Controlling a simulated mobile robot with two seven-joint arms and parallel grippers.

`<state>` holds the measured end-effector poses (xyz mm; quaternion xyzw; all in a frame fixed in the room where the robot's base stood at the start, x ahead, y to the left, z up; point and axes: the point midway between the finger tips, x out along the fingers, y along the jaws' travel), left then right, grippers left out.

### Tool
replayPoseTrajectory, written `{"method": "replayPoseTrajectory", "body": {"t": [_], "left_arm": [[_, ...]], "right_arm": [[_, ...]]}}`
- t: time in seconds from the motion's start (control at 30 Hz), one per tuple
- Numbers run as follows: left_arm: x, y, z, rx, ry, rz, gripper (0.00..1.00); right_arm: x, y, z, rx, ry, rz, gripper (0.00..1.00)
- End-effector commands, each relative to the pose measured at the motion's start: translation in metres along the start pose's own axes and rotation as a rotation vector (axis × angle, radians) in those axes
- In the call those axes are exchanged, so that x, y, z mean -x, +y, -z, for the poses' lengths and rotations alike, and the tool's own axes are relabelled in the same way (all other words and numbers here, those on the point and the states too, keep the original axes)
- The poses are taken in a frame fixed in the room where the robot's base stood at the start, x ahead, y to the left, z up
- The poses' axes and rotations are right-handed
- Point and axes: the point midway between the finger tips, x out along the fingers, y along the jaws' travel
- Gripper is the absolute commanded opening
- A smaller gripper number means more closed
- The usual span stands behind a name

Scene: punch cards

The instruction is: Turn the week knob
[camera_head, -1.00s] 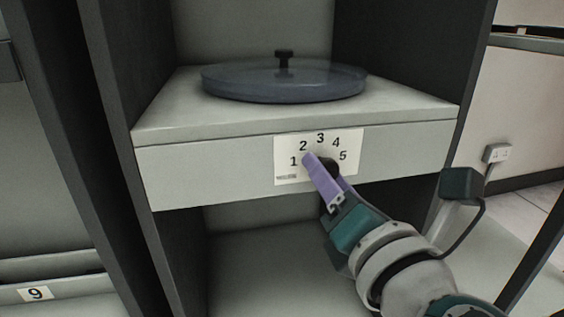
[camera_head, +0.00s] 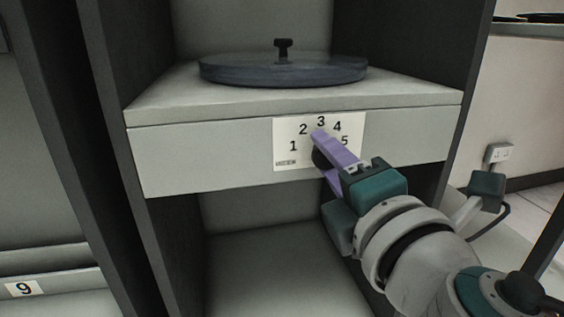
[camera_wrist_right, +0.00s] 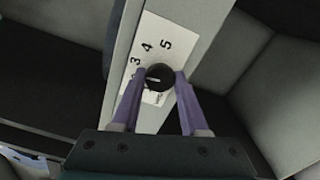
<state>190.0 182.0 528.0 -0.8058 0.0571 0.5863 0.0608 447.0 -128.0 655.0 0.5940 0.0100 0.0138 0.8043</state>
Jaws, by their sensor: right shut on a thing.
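The week knob is a small black round knob on a white dial card (camera_head: 287,149) numbered 1 to 5, on the front of a grey shelf. In the head view the knob (camera_head: 320,159) is mostly hidden behind my right gripper (camera_head: 321,145), whose fingers are purple. In the right wrist view the knob (camera_wrist_right: 159,77) sits between the fingertips of my right gripper (camera_wrist_right: 160,82), which is shut on it. A light mark shows on the knob's face; which number it points to I cannot tell. My left gripper is not in view.
A dark round lidded disc (camera_head: 283,70) with a small black handle lies on the shelf (camera_head: 190,115) above the dial. Dark upright panels stand on both sides. The compartment below looks empty.

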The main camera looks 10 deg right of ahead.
Motion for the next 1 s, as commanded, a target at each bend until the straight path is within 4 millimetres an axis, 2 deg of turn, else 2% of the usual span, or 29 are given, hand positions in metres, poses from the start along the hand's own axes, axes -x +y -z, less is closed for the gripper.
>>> {"method": "replayPoseTrajectory", "body": {"t": [0.3, 0.77, 0.8, 1.0], "left_arm": [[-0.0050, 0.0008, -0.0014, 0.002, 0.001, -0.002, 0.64], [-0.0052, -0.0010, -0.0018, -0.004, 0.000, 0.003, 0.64], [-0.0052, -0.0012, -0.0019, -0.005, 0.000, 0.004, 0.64], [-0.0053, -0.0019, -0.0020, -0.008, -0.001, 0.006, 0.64]], "right_arm": [[0.0002, -0.0004, 0.0001, -0.110, 0.000, 0.001, 0.00], [0.0001, 0.0001, 0.0001, -0.125, 0.000, 0.001, 0.00], [0.0001, 0.0001, 0.0000, -0.125, 0.000, 0.001, 0.45], [0.0001, 0.0001, 0.0001, -0.124, 0.000, 0.001, 0.68]]}}
